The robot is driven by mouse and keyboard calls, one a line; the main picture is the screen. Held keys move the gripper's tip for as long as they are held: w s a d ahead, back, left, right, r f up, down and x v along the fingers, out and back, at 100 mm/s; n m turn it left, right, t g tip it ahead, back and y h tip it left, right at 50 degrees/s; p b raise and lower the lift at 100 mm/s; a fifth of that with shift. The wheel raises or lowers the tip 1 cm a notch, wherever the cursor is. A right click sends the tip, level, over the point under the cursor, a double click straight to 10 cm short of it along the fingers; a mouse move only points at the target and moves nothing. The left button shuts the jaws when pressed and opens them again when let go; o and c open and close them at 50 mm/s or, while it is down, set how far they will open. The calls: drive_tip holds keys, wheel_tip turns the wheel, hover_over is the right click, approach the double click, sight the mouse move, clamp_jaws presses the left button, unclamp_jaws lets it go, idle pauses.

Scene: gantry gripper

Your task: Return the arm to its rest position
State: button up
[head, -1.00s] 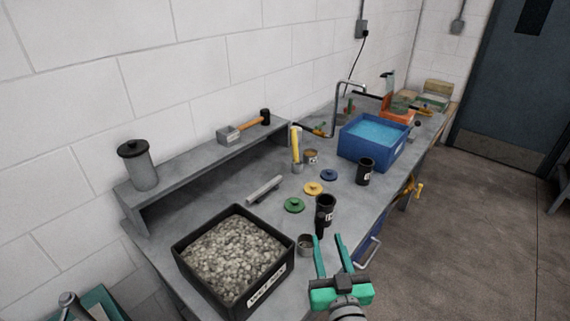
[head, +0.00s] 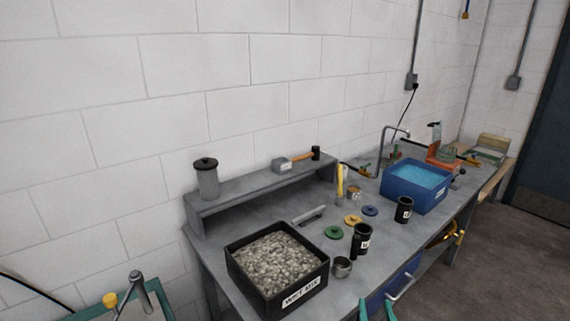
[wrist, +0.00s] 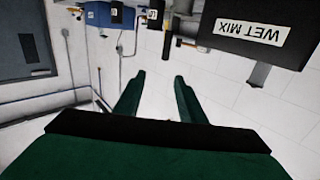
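My gripper (head: 376,308) shows only as two green fingers at the bottom edge of the head view, in front of the workbench. In the wrist view my gripper (wrist: 160,82) has its two green fingers spread apart with nothing between them. The rest of my arm is out of the head view. The wrist view is upside down, with the black WET MIX box (wrist: 252,30) at its upper right, apart from the fingers.
The bench holds the gravel-filled WET MIX box (head: 305,297), a metal cup (head: 342,267), black cylinders (head: 361,242), coloured discs (head: 334,232) and a blue water tub (head: 416,197). A raised shelf (head: 255,184) carries a hammer and a lidded jar. Open floor lies at right.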

drive_tip(key=s+a+f+m+g, duration=0.1)
drive_tip(key=s+a+f, duration=0.45)
drive_tip(key=f, duration=0.25)
drive_tip(key=s+a+f+g, duration=0.1)
drive_tip(key=s+a+f, duration=0.4)
drive_tip(key=s+f, duration=0.25)
drive_tip(key=s+a+f+n+y, duration=0.1)
drive_tip(key=s+a, duration=0.4)
drive_tip(key=s, duration=0.5)
drive_tip(key=s+a+f+n+y, duration=0.1)
drive_tip(key=s+a, duration=0.4)
drive_tip(key=s, duration=0.4)
drive_tip(key=shift+s, duration=0.35)
drive_tip(key=shift+f, duration=0.1)
